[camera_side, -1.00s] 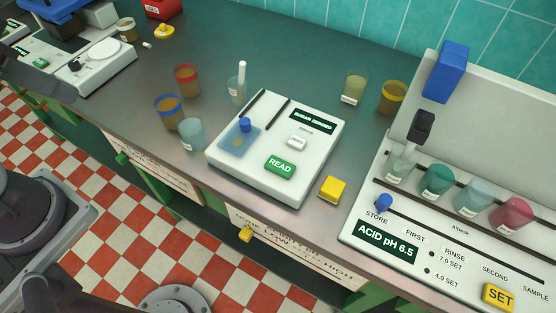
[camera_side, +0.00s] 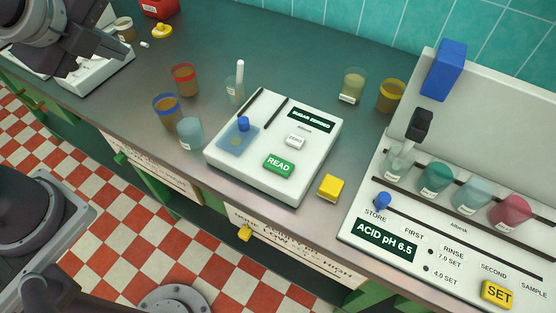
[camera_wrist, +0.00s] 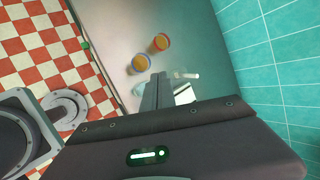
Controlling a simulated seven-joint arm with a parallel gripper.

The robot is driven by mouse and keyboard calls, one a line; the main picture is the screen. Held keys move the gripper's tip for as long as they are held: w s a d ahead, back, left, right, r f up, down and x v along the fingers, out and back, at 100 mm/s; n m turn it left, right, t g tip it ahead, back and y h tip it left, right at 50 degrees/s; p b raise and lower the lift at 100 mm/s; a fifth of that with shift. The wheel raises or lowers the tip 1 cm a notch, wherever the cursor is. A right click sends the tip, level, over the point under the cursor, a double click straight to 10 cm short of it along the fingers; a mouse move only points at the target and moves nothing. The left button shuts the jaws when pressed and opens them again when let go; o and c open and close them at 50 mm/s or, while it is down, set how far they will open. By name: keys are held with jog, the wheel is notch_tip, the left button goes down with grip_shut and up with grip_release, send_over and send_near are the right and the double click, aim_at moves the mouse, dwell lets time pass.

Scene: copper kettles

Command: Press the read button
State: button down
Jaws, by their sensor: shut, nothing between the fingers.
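The green READ button (camera_side: 278,166) is on the front of the white sugar meter (camera_side: 315,150). The meter's dark display (camera_side: 312,120) reads "SUGAR ZEROED". A smaller white ZERO button (camera_side: 295,141) sits behind the READ button. My gripper (camera_wrist: 151,88) is shut and empty in the wrist view. Its body and fingers hide most of the meter there; only a pale part (camera_wrist: 185,94) shows. In the side view my arm is at the upper left, well away from the READ button.
Cups with a red rim (camera_side: 185,78) and a blue rim (camera_side: 167,108) and a clear beaker (camera_side: 190,133) stand left of the meter. A yellow block (camera_side: 330,188) is at its right front. An acid pH station (camera_side: 405,215) with several cups stands at the right.

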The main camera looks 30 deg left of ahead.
jog(key=w+d+m+t, duration=0.1)
jog(key=w+d+m, duration=0.25)
jog(key=m, duration=0.25)
jog(key=m+h, duration=0.7)
jog(key=m, duration=1.8)
send_over(274, 166)
notch_tip(274, 166, down, 9)
jog(key=shift+s+f, duration=0.1)
jog(key=shift+f, duration=0.05)
jog(key=shift+n, duration=0.3)
notch_tip(274, 166, down, 9)
jog(key=shift+r, duration=0.15)
jog(key=shift+f, duration=0.4)
